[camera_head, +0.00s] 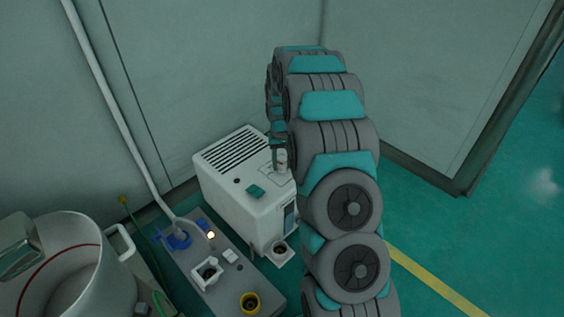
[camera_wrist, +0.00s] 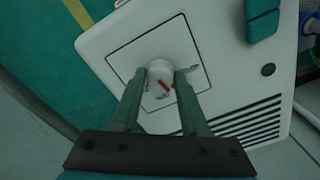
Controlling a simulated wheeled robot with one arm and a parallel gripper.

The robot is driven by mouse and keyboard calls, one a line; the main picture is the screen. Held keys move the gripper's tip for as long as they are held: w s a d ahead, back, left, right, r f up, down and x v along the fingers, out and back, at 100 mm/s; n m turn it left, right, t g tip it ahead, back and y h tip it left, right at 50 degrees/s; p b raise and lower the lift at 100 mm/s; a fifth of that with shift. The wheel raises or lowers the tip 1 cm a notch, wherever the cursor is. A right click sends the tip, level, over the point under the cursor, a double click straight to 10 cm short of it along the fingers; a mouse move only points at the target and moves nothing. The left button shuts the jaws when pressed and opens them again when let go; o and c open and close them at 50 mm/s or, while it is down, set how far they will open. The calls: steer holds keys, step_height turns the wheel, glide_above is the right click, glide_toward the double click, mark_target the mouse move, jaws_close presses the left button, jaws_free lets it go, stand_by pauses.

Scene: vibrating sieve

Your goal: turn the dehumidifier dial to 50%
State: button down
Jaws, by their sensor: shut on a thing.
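The dehumidifier (camera_head: 236,190) is a white box with dark vent slots on top, standing on the floor by the wall. It fills much of the wrist view (camera_wrist: 215,65). Its dial (camera_wrist: 160,68) is a white round knob with a red pointer mark, set in a square outlined panel. My gripper (camera_wrist: 160,77) is shut on the dial, one green finger on each side. In the head view the dial (camera_head: 282,160) shows beside my gripper (camera_head: 280,150), partly hidden by my arm. The scale marks around the dial are mostly covered, and I cannot read the setting.
A grey control box (camera_head: 225,270) with a yellow-ringed button and a lit lamp stands in front. A large metal sieve drum (camera_head: 65,270) is at the lower left. Walls stand close behind; green floor is clear at right.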

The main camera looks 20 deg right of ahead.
mark_target(282, 164)
steer(key=shift+n, duration=0.9)
steer(key=shift+c, duration=2.1)
jaws_free()
steer(key=shift+r, duration=0.1)
step_height(282, 164, up, 7)
steer(key=shift+w+r, duration=0.1)
steer(key=shift+r, duration=0.25)
